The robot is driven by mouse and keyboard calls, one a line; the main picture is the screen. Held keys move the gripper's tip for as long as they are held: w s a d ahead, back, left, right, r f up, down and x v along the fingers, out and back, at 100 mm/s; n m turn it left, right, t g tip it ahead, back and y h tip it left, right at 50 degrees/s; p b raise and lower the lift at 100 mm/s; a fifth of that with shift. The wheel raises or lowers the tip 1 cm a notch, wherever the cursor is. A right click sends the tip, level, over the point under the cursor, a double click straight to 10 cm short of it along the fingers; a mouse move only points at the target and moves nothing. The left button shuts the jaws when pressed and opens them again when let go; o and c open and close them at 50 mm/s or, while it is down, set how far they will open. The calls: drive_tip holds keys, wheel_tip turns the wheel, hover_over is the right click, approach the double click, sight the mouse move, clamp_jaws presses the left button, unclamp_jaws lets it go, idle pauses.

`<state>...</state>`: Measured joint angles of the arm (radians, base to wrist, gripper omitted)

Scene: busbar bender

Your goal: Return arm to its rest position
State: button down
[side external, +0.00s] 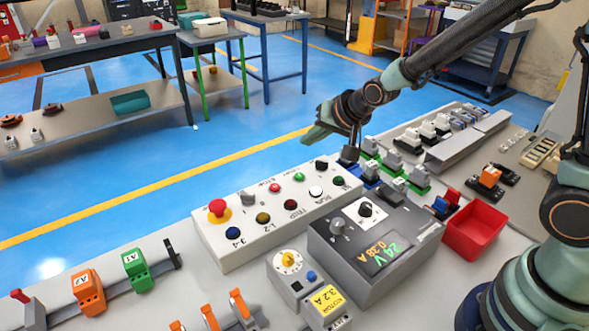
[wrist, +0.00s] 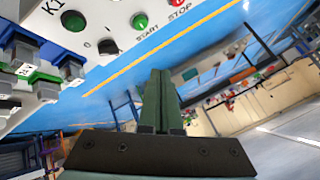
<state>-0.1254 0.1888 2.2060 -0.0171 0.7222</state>
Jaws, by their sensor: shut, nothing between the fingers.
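My gripper (side external: 318,133) is at the end of my arm, reaching in from the upper right in the side external view. It hangs in the air above the back edge of the bench, behind the white button box (side external: 266,222). In the wrist view my gripper (wrist: 160,75) points away with its two green fingers together and nothing between them. The button box also shows upside down at the top of the wrist view (wrist: 100,14), with a green and a black control near the fingers.
Blue and green terminal blocks (side external: 392,162) sit on a rail close below my gripper. Orange and green clamps line the front left. Open blue floor lies beyond the bench.

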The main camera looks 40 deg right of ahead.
drive_tip(key=s+d+r+n+g, duration=0.1)
drive_tip(key=s+d+r+n, duration=0.1)
drive_tip(key=s, duration=0.4)
drive_tip(key=s+d+r+n+g, duration=0.1)
drive_tip(key=s+d+r+n, duration=0.1)
drive_tip(key=s+r, duration=0.2)
drive_tip(key=s+d+r+n+g+h, duration=0.1)
drive_tip(key=s+d+r+n, duration=0.1)
drive_tip(key=s, duration=0.7)
drive_tip(key=shift+s+r+n, duration=0.25)
drive_tip(key=shift+r+n, duration=0.15)
drive_tip(key=shift+r, duration=0.4)
